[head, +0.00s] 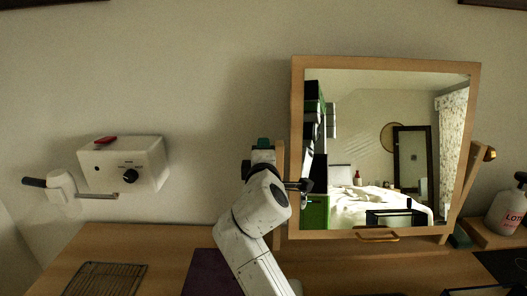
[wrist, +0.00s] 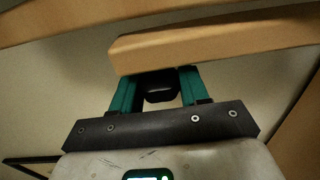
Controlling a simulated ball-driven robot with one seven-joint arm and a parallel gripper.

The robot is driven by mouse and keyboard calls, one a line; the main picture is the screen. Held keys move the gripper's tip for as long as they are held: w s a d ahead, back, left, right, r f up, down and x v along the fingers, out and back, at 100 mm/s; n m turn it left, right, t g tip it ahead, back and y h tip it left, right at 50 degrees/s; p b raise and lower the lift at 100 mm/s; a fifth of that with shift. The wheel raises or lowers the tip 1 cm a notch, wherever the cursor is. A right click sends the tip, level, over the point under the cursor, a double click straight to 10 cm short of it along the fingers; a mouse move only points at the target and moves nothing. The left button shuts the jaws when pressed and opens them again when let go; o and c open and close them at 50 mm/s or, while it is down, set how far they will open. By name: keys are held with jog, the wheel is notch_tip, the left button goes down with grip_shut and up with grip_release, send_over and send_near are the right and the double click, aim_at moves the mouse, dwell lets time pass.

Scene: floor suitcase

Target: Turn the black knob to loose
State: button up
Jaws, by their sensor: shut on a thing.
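The black knob (wrist: 160,90) sits against a wooden post (wrist: 210,42) of the mirror stand. In the wrist view, the two teal fingers of my gripper (wrist: 157,82) stand one on each side of it, shut on it. The knob's front and any marking on it cannot be made out. In the head view my gripper (head: 263,144) is at the left post of the mirror (head: 298,140), mostly hidden behind my arm, and the held knob cannot be seen there. The mirror stands upright in its wooden frame.
A white wall box (head: 108,155) with its own dark dial (head: 130,176) and red top piece is at left, beside a white jointed fixture (head: 62,188). A slatted rack (head: 105,279) lies on the wooden top. A lotion bottle (head: 507,212) stands at far right.

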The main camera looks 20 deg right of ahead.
jog(key=shift+a+r+g+y+p, duration=0.15)
jog(key=shift+g+p, duration=0.45)
jog(key=shift+p, duration=1.15)
jog(key=shift+r+g+y+p, duration=0.25)
jog(key=shift+g+p, duration=0.35)
jog(key=shift+p, duration=1.1)
jog(key=g+p, duration=0.2)
jog(key=p, duration=0.1)
jog(key=shift+f+g+y+p, duration=0.15)
jog(key=shift+g+y+p, duration=0.15)
jog(key=shift+y, duration=0.1)
jog(key=shift+f+g+y, duration=0.15)
jog(key=shift+g+y, duration=0.25)
jog(key=shift+g, duration=0.8)
jog(key=g+y, duration=0.1)
jog(key=g, duration=0.2)
jog(key=shift+g, duration=0.3)
jog(key=g+y, duration=0.1)
jog(key=g, duration=0.3)
jog(key=shift+f+g+y, duration=0.1)
jog(key=shift+g+y, duration=0.3)
jog(key=shift+g, duration=0.5)
jog(key=o, duration=1)
jog(key=shift+a, duration=0.1)
